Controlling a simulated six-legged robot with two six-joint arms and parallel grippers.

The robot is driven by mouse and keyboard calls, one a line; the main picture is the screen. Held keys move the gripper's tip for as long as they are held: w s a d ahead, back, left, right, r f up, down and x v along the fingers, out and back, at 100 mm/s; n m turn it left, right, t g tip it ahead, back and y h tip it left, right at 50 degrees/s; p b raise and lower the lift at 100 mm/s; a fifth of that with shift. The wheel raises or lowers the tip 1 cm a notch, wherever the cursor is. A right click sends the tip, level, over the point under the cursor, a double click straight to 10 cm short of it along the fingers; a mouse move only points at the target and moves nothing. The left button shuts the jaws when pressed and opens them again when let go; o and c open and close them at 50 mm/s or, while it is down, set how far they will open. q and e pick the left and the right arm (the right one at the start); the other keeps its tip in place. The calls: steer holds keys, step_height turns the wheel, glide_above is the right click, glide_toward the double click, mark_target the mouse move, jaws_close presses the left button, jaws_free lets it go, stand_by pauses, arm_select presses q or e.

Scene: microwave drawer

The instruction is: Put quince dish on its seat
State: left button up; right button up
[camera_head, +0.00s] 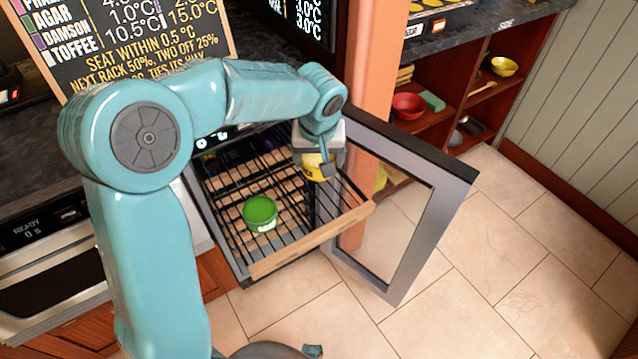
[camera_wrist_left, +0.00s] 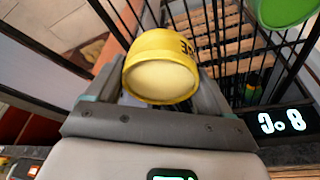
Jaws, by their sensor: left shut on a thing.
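A yellow dish (camera_head: 318,167) with dark lettering is the one in my left gripper (camera_head: 320,160); I take it for the quince dish, but its label is only partly readable. In the left wrist view the dish (camera_wrist_left: 160,78) sits between the two fingers of the gripper (camera_wrist_left: 158,88), which are shut on it. In the head view it is over the right side of the pulled-out wire rack (camera_head: 268,250), near the open door; whether it touches the rack I cannot tell. A green dish (camera_head: 260,212) sits on the rack, left of it. My right gripper is not in view.
The glass door (camera_head: 438,235) stands open to the right of the rack. A chalkboard (camera_head: 130,40) lists names and temperatures at the back left. Shelves at the right hold a red bowl (camera_head: 408,106) and a yellow bowl (camera_head: 504,66). The tiled floor in front is clear.

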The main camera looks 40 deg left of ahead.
arm_select(q)
step_height(320, 180, down, 8)
steer(key=shift+r+b, duration=0.25)
steer(key=shift+b, duration=0.3)
steer(key=shift+f, duration=0.15)
steer(key=o, duration=1.1)
steer(key=shift+r, duration=0.25)
steer(key=p+v, duration=0.1)
steer(key=v, duration=1.1)
steer(key=shift+s+d+p, duration=0.1)
steer(key=shift+p, duration=0.25)
